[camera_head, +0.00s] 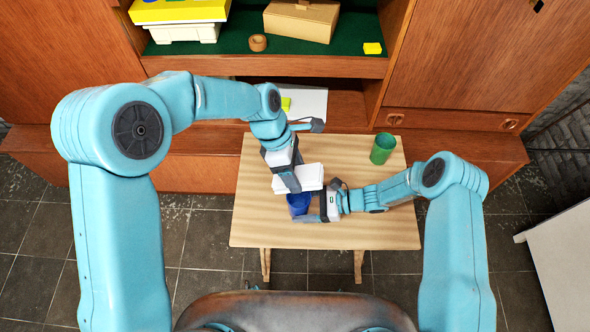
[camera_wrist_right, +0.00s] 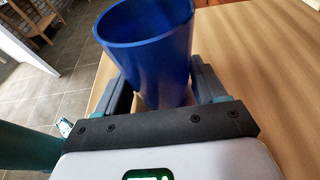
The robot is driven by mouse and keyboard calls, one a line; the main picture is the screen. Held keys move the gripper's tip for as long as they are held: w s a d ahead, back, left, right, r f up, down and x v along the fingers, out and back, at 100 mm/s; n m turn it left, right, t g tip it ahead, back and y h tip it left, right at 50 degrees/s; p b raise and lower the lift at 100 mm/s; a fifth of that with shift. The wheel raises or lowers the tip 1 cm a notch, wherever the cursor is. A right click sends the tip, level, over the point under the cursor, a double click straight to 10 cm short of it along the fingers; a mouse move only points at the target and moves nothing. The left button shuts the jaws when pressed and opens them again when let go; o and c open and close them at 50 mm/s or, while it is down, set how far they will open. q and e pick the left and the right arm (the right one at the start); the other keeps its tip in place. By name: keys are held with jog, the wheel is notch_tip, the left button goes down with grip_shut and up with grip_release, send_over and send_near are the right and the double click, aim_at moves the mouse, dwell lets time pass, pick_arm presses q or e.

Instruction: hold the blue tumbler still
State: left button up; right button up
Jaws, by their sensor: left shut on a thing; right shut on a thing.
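The blue tumbler (camera_head: 298,202) stands near the middle of the light wooden table, partly hidden by the white thing and the fingers. In the right wrist view the tumbler (camera_wrist_right: 150,50) shows its open rim, with a dark finger on each side. My right gripper (camera_head: 314,204) is shut on it from the right. My left gripper (camera_head: 291,183) is shut on a white box-like thing (camera_head: 312,176), above and just behind the tumbler in the head view. I cannot tell whether the white thing touches the tumbler.
A green cup (camera_head: 382,148) stands at the table's back right. The table (camera_head: 377,232) is bare at its front and right. Behind it, a wooden wall unit holds a cardboard box (camera_head: 301,20), a brown ring (camera_head: 258,43) and a yellow block (camera_head: 372,48) on a green shelf.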

aim_at(281, 182)
pick_arm(q)
jog(key=shift+y, duration=0.3)
jog(key=a+m+y, duration=0.1)
jog(key=m, duration=0.1)
jog(key=s+a+m+y, duration=0.1)
jog(key=a+m, duration=0.1)
jog(key=m, duration=0.1)
jog(key=shift+s+a+f, duration=0.2)
jog(key=r+m, duration=0.1)
jog(key=s+r+m+t, duration=0.1)
jog(key=d+r+m+y, duration=0.1)
jog(key=shift+s+r+m+t, duration=0.15)
jog(key=shift+r+m+t, duration=0.15)
jog(key=shift+m, duration=0.1)
jog(key=shift+d+r, duration=0.2)
jog(key=shift+r, duration=0.05)
jog(key=shift+t, duration=0.3)
jog(key=shift+f, duration=2.55)
jog(key=shift+r, duration=0.1)
